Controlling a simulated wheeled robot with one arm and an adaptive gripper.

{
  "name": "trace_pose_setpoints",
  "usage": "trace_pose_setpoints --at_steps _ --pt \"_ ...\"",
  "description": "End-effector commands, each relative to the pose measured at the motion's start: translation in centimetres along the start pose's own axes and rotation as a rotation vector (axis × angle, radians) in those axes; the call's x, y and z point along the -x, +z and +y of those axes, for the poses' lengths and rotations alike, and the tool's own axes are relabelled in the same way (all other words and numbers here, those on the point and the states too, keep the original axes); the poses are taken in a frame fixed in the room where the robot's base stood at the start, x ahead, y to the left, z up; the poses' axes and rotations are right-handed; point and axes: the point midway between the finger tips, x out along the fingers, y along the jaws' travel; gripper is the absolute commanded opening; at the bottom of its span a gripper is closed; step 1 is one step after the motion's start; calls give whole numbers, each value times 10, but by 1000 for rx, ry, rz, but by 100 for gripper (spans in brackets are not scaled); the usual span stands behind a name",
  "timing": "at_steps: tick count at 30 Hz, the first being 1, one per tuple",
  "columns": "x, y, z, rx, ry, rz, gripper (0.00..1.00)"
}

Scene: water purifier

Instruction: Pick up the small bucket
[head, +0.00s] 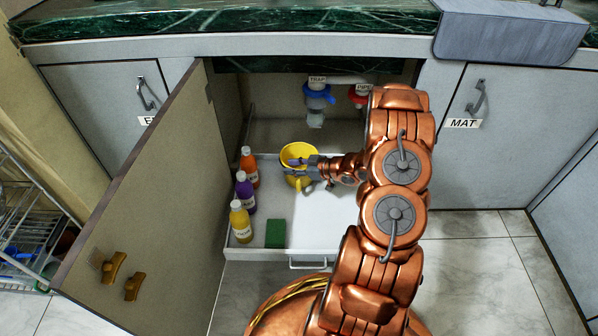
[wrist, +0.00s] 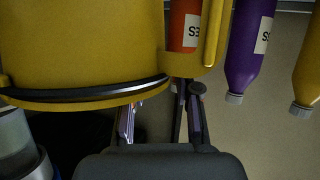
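The small yellow bucket (head: 298,150) stands in the pulled-out drawer under the counter, behind the open cabinet door. In the wrist view the bucket (wrist: 75,45) is upside down and fills the upper left, with its dark-striped rim near the bottom. My gripper (head: 305,161) is at the right side of the bucket's rim. In the wrist view my gripper (wrist: 160,112) has its two fingers apart, pointing at the rim, with a gap between them. The fingertips are partly hidden at the rim, so I cannot tell whether they touch it.
Orange (head: 249,167), purple (head: 245,193) and yellow (head: 240,222) bottles stand along the left of the drawer (head: 318,235). A green sponge (head: 275,234) lies at its front. The open door (head: 150,205) stands left. Pipes (head: 317,98) hang above and behind the bucket.

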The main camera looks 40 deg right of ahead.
Motion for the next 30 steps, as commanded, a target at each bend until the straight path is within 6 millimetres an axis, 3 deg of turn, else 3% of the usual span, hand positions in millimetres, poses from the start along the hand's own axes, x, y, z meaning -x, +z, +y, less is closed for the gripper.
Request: trace_pose_setpoints --at_steps 5,14,30 --pt "1 0 0 0 1 0 30" --pt "1 0 1 -1 1 0 0" --pt "1 0 1 -1 1 0 0"
